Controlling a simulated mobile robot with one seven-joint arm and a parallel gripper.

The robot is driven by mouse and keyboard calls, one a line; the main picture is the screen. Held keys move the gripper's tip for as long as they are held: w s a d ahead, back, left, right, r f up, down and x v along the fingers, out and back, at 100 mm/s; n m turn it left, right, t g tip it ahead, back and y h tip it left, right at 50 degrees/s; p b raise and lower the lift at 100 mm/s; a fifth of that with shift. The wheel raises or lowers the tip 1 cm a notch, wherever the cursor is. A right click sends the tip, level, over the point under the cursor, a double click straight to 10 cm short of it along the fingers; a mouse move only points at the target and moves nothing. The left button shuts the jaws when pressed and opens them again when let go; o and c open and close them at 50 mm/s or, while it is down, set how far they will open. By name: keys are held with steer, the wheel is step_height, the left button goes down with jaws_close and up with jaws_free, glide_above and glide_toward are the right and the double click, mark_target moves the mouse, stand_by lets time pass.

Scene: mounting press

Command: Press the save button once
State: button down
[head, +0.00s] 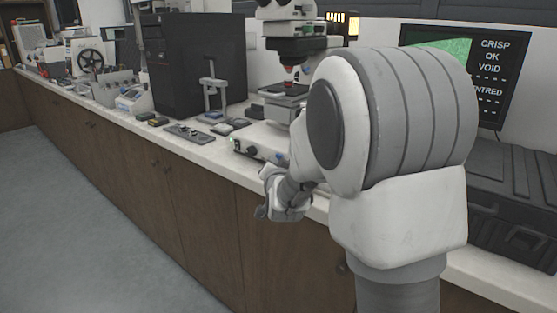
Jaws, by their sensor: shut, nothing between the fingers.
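No button in the head view can be picked out by a label as the save button. A low white control box (250,149) with a small green light and dark knobs sits at the front of the counter, below the microscope (289,46). My gripper (266,207) is shut and empty, just in front of the counter's front edge and below the control box. It is apart from the box's visible face. My arm hides the right end of the box and part of the counter. The monitor (494,88) reads "CRISP", "OK", "VOID" and a partly hidden word ending in "NTRED".
A dark case (512,190) lies on the counter at the right. A black cabinet (195,65) stands left of the microscope, with a small stand (214,90) and a flat panel (189,133) before it. The floor (75,215) at the left is clear.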

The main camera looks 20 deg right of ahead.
steer(key=shift+w+d+b, duration=0.2)
steer(key=shift+d+b, duration=0.1)
stand_by(0.4)
stand_by(0.4)
steer(key=shift+s+a, duration=0.5)
steer(key=shift+a, duration=0.15)
steer(key=shift+s+a+b, duration=0.2)
steer(key=shift+s+a, duration=0.55)
steer(key=shift+a, duration=0.3)
steer(key=shift+s+a+b, duration=0.15)
steer(key=shift+s+a, duration=0.55)
steer(key=shift+a, duration=0.3)
